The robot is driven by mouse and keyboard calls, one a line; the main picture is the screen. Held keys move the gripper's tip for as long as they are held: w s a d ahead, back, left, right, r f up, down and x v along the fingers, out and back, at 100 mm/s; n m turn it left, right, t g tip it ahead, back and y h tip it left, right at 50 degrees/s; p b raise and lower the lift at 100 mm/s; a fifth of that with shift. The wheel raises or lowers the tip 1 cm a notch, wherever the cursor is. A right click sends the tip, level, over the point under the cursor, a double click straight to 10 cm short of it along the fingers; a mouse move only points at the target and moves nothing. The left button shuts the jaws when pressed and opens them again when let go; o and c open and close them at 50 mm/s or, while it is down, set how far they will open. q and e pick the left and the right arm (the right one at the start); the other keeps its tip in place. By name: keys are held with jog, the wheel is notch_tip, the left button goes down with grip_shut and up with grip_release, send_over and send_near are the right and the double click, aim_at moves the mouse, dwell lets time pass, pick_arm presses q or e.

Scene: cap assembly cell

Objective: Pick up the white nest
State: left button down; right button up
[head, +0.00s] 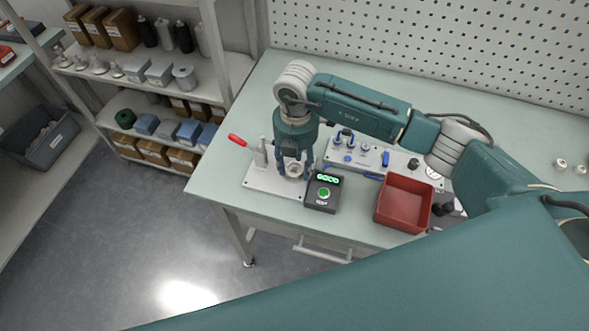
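The white nest (293,171) is a small pale ring-like piece at the clamp fixture (259,183) on the left part of the bench. My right gripper (295,168) points straight down over it, with its dark fingers apart on either side of the nest. The fingers look open; I see no clear contact with the nest. The gripper hides part of the nest and fixture. My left gripper is not in view.
A black box with a green display (323,193) stands close on the right. The bench's left front is clear.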

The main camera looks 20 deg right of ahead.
jog(key=c, duration=0.6)
jog(key=shift+c, duration=0.2)
jog(key=shift+r, duration=0.1)
